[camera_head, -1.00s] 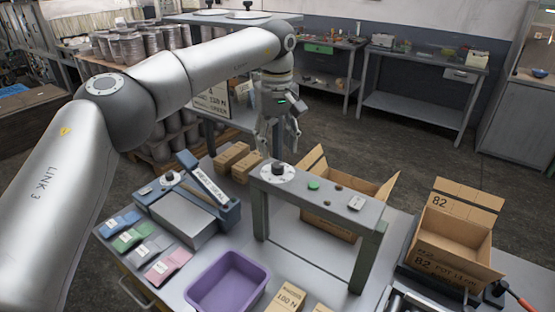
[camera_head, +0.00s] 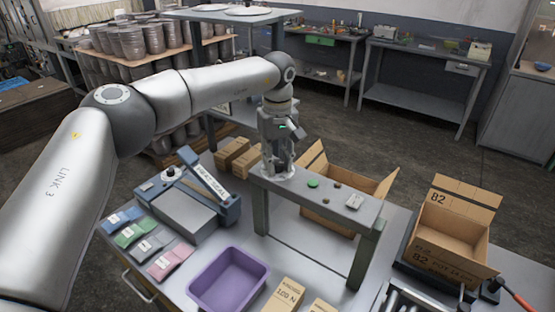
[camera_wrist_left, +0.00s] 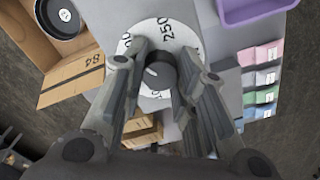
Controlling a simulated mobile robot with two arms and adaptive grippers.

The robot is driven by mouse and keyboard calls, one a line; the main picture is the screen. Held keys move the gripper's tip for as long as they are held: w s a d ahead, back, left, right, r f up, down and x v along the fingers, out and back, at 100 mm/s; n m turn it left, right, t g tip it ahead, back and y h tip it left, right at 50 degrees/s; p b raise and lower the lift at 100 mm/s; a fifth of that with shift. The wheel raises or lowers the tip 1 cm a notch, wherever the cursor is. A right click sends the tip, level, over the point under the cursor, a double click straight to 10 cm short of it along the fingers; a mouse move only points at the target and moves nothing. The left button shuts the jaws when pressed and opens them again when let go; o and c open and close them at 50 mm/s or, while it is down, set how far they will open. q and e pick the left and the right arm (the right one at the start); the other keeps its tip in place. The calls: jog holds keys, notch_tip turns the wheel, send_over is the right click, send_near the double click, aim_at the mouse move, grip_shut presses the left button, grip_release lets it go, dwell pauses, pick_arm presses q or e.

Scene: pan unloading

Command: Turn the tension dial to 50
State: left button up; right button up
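The tension dial (camera_wrist_left: 134,38) is a white numbered disc with a black knob (camera_wrist_left: 157,76) in the middle. In the left wrist view, 250 shows at its upper edge, and the fingers hide part of the scale. A pale mark shows on the knob. In the head view, the dial (camera_head: 291,175) is at the left end of a grey bridge-like frame (camera_head: 330,196), mostly hidden by the gripper. My left gripper (camera_head: 279,170) is pointed down over it. In the left wrist view, its fingers (camera_wrist_left: 158,62) are open, one on each side of the knob. My right gripper is out of view.
The frame also carries a green button (camera_head: 313,184). A purple bin (camera_head: 229,280), colored packets (camera_head: 137,233) and a sealing device (camera_head: 185,205) are to its left. An open carton (camera_head: 343,205) is behind it, with another carton (camera_head: 455,235) at right.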

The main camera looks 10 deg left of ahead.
pick_arm(q)
jog(key=shift+c, duration=1)
